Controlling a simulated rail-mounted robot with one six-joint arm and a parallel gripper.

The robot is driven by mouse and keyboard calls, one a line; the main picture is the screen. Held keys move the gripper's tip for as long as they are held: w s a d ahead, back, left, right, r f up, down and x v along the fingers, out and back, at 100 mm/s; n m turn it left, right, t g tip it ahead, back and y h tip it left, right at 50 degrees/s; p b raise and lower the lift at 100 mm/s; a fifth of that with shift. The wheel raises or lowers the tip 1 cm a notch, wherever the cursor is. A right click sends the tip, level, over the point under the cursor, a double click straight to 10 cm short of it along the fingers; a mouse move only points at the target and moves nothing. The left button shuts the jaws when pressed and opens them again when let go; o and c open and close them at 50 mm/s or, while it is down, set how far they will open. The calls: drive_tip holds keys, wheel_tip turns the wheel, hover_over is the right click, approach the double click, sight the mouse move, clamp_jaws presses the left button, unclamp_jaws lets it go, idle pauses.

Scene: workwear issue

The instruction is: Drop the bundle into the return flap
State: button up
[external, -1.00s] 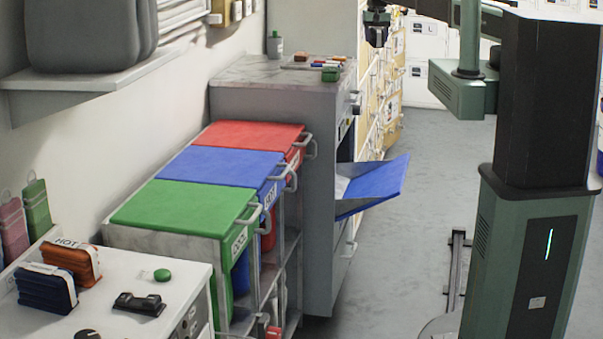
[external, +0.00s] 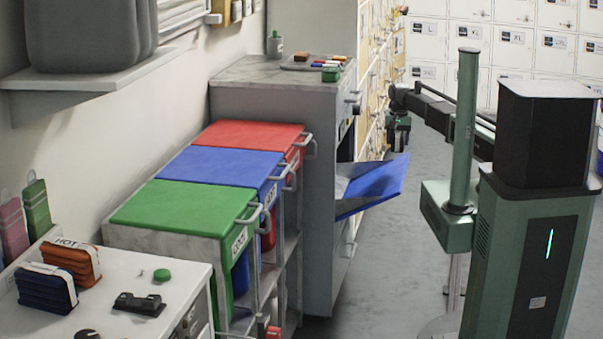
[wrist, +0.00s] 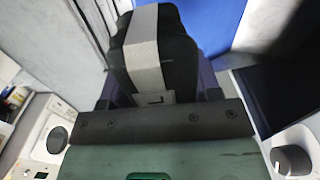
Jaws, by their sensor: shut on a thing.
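The return flap (external: 378,186) is a blue panel tilted open on the front of a grey cabinet (external: 318,190). My gripper (external: 398,140) is just above and beyond the flap's outer end in the external view, where the bundle is hard to make out. In the wrist view my gripper (wrist: 160,95) is shut on a black bundle (wrist: 178,62) with a pale grey band around it. Blue, apparently the flap (wrist: 203,20), shows behind the bundle at the top. The bundle's underside is hidden.
Green (external: 185,208), blue (external: 222,166) and red (external: 255,135) lidded bins stand left of the cabinet. A tray of small coloured items (external: 300,66) lies on the cabinet top. Lockers (external: 500,45) line the back. Floor between the flap and my base is clear.

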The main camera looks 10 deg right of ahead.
drive_tip(key=shift+s+d+r+m+p, duration=0.1)
drive_tip(key=shift+s+m+p, duration=0.05)
drive_tip(key=shift+s+p, duration=0.15)
drive_tip(key=shift+s+d+r+m+p, duration=0.1)
drive_tip(key=shift+s+m+p, duration=0.05)
drive_tip(key=shift+s, duration=0.25)
drive_tip(key=shift+w+a+r, duration=0.1)
drive_tip(key=shift+w, duration=0.05)
drive_tip(key=a+f+b, duration=0.1)
drive_tip(key=f+b, duration=0.1)
drive_tip(key=w+a+f+b, duration=0.1)
drive_tip(key=a+f+b, duration=0.1)
drive_tip(key=f+b, duration=0.1)
drive_tip(key=w+a+f+b, duration=0.1)
drive_tip(key=a+f+b, duration=0.1)
drive_tip(key=f, duration=0.1)
drive_tip(key=shift+b, duration=0.4)
drive_tip(key=shift+a+f, duration=0.15)
drive_tip(key=shift+a, duration=0.2)
drive_tip(key=o, duration=1.1)
